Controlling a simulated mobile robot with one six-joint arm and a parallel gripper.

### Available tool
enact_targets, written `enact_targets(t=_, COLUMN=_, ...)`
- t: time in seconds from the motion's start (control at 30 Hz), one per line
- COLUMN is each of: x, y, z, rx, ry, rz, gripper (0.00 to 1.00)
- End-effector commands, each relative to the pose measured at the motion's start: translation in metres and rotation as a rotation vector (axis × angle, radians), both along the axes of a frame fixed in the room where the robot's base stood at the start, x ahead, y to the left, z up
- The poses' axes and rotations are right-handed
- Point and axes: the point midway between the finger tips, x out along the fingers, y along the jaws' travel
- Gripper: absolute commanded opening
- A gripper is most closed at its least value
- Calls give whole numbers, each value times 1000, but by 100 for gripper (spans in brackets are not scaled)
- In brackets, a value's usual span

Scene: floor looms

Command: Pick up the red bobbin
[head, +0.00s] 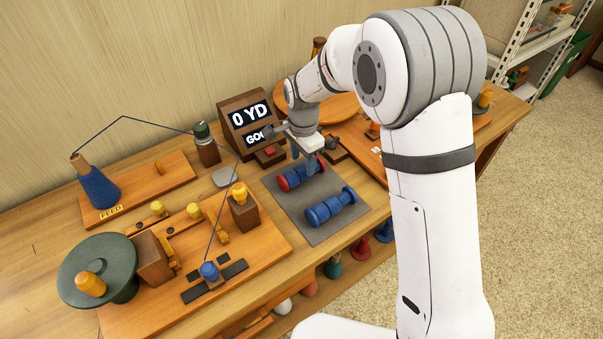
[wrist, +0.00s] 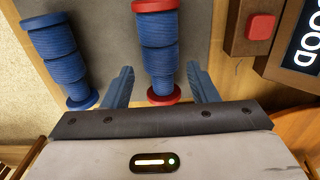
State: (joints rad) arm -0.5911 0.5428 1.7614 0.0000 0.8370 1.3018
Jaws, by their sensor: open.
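The red bobbin (head: 289,180) has red end flanges and blue thread, and lies on its side on a grey mat (head: 315,232). My gripper (head: 310,165) is directly over it, hiding part of its middle. In the wrist view, the red bobbin (wrist: 157,52) lies lengthwise, with its near red flange between the open fingers of my gripper (wrist: 160,68). A gap shows on each side of the bobbin. Whether the fingers reach down to its level is hard to tell.
An all-blue bobbin (head: 332,208) lies parallel on the mat; it also shows left of my fingers in the wrist view (wrist: 58,52). A wooden counter box (head: 247,122) reading "0 YD" with a red button (head: 269,151) stands close behind. A winding board (head: 160,290) is at left.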

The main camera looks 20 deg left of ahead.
Motion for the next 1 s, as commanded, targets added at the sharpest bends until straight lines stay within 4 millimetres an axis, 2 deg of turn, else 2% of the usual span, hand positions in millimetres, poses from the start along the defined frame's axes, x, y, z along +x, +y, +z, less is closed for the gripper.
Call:
enact_targets(t=0.23, x=-2, y=2, z=-37, rx=-2, ry=3, rz=2, gripper=53)
enact_targets(t=0.37, x=-1, y=2, z=-44, rx=-1, ry=1, rz=2, gripper=53)
enact_targets(t=0.57, x=-1, y=2, z=-44, rx=0, ry=0, rz=2, gripper=53)
enact_targets(t=1.0, x=-2, y=3, z=-44, rx=0, ry=0, rz=3, gripper=17)
